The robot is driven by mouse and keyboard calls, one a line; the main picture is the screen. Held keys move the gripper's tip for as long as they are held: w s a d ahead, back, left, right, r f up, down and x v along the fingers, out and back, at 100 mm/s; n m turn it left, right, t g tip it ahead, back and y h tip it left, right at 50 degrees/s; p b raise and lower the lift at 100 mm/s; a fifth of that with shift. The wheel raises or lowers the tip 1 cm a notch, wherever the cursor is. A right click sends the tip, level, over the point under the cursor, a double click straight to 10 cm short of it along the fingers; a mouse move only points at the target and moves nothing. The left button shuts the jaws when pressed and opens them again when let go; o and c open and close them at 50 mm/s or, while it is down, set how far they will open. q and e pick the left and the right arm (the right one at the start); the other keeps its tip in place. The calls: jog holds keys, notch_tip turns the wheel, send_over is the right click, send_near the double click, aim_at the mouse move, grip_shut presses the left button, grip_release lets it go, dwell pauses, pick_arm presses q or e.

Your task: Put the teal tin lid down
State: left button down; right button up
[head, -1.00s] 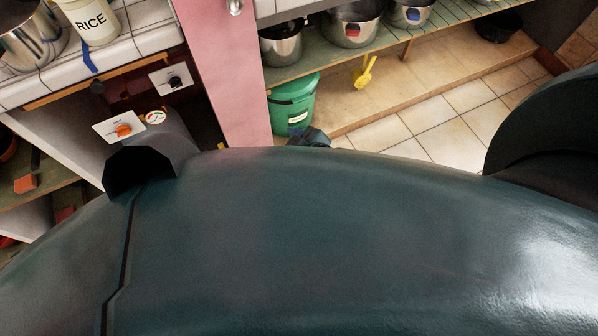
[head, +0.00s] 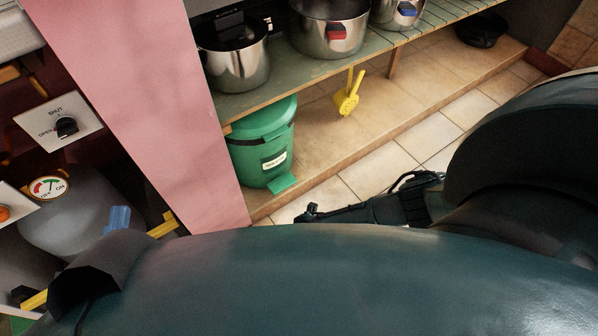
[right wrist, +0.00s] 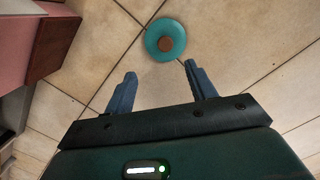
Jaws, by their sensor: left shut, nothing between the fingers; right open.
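The teal tin lid (right wrist: 165,40) is a round disc with a brown knob in the middle. In the right wrist view it appears to lie flat on the floor tiles, knob up, just beyond my right fingertips and apart from them. My right gripper (right wrist: 160,69) is open, with its two blue fingers spread and nothing between them. In the head view my left gripper (head: 117,218) shows as a blue fingertip in front of the grey gas cylinder; it is shut and empty. The lid is hidden in the head view.
A green pedal bin (head: 262,150) stands beside the pink pillar (head: 130,90). Steel pots (head: 330,30) stand on the green shelf (head: 250,95); a yellow strainer (head: 348,95) hangs below. A gas cylinder (head: 65,225) is at left. The wrist view shows open tiles (right wrist: 250,45) around the lid.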

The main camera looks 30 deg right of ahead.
jog(key=f+b, duration=0.2)
jog(key=f, duration=0.1)
jog(key=f+b, duration=0.1)
jog(key=f, duration=0.1)
jog(key=shift+w+d+f, duration=0.15)
jog(key=shift+d, duration=0.15)
notch_tip(320, 180, down, 3)
jog(key=shift+w+r+b, duration=0.1)
jog(key=shift+r+b, duration=0.1)
jog(key=shift+b, duration=1)
jog(key=shift+d+f, duration=0.1)
jog(key=f+b, duration=0.4)
jog(key=f, duration=0.1)
jog(key=shift+d, duration=0.2)
pick_arm(q)
notch_tip(320, 180, up, 8)
jog(key=m+t+h, duration=0.1)
jog(key=m+h, duration=0.6)
jog(key=h, duration=0.1)
jog(key=shift+t+h, duration=0.3)
jog(key=shift+t, duration=0.1)
pick_arm(e)
jog(key=c, duration=1.1)
